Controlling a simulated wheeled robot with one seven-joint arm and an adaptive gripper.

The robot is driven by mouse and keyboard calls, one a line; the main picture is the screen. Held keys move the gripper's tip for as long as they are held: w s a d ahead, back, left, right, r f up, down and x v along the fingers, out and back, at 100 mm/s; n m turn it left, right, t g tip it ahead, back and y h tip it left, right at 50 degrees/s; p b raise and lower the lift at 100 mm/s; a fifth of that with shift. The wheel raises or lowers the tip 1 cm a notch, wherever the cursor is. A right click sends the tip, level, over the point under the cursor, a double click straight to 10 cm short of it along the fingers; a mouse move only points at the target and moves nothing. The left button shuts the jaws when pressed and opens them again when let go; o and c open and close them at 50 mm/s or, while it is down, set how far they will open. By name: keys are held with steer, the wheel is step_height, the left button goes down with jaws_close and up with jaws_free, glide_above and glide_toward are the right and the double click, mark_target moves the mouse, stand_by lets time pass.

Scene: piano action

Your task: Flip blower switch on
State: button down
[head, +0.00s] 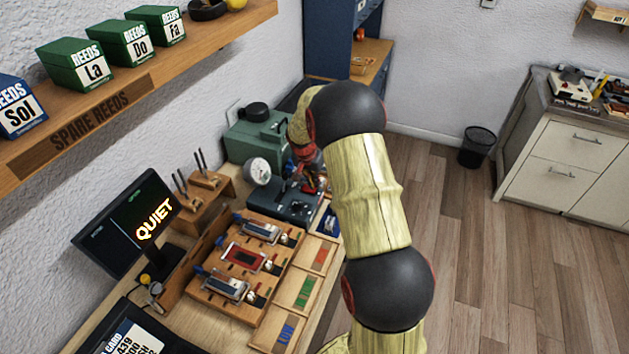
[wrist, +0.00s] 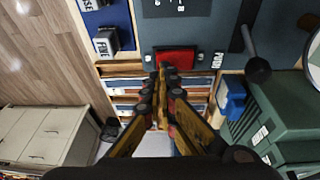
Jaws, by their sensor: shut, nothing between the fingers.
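A dark blue-grey box (head: 285,205) stands on the bench; the wrist view also shows its panel (wrist: 205,35). A red block (wrist: 176,57), possibly the blower switch, sits at the panel's edge beside small white lettering. I cannot read which setting it is in. My gripper (wrist: 163,72) is shut and empty, its fingertips close to the red block. I cannot tell whether they touch it. In the head view my gripper (head: 305,165) is above the box, partly hidden by my arm.
A green machine (head: 258,135) stands behind the box, with a round gauge (head: 258,171) beside it. A dark lever with a round knob (wrist: 258,70) is right of the red block. A wooden reed rack (head: 240,262) and a screen reading QUIET (head: 150,222) are nearer.

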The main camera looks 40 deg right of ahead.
steer(key=shift+s+d+f+b, duration=0.1)
steer(key=shift+s+f+b, duration=0.15)
steer(key=shift+f+b, duration=0.35)
steer(key=shift+r, duration=0.1)
steer(key=shift+w, duration=0.1)
steer(key=shift+w+a+r, duration=0.3)
steer(key=shift+w+a, duration=0.1)
steer(key=shift+w, duration=0.15)
steer(key=shift+r, duration=0.1)
steer(key=shift+r, duration=0.25)
steer(key=r+p, duration=0.1)
steer(key=r, duration=0.1)
steer(key=r+p, duration=0.1)
steer(key=r, duration=0.1)
steer(key=shift+s+d+r, duration=0.15)
steer(key=shift+s+r, duration=0.05)
steer(key=s+a+r+p, duration=0.1)
steer(key=s+r, duration=0.2)
steer(key=r, duration=0.5)
steer(key=shift+a+r, duration=0.15)
steer(key=shift+a, duration=0.1)
